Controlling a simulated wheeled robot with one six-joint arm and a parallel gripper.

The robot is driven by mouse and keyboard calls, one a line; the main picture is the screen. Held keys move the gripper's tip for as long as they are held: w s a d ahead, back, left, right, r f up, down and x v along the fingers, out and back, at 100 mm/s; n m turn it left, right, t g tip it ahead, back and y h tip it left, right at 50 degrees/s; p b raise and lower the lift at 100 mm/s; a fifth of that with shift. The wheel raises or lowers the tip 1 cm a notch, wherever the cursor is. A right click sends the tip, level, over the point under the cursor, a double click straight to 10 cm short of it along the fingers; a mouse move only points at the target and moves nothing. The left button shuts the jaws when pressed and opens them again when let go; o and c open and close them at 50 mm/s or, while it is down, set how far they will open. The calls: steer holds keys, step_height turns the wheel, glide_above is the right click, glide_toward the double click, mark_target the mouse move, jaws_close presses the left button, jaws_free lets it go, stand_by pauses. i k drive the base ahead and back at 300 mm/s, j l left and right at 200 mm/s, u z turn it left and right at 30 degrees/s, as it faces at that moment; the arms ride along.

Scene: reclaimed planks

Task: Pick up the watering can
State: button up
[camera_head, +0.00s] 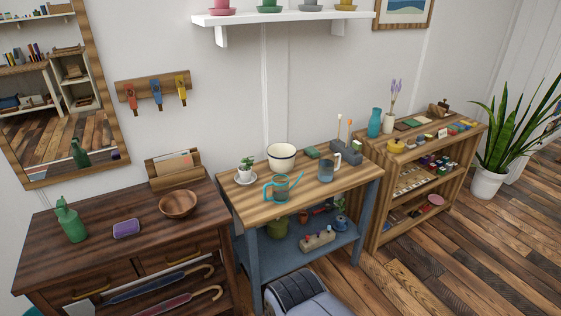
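A small watering can (281,193) stands upright near the front edge of a wood-topped bench (245,212). It has a grey body with teal trim, a teal loop handle on its left and a thin teal spout rising to the right. A white pot with a dark rim (281,158) stands behind it, and a small potted plant on a saucer (246,170) is to its left. Nothing is seen touching the can. My gripper is not in view.
A grey jug-like cup (326,171) stands right of the can. The bench's lower blue shelf (300,252) holds a green pot and a caddy. A dark cabinet (100,255) with a bowl adjoins at left, a shelf unit (440,165) at right. Open plank floor (460,255) lies front right.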

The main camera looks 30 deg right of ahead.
mark_target(279, 182)
steer(key=i+l+z, duration=0.5)
steer(key=i+z, duration=0.2)
steer(key=i, duration=0.2)
steer(key=i+l+z, duration=0.1)
steer(key=i+z, duration=0.25)
steer(key=i, duration=0.1)
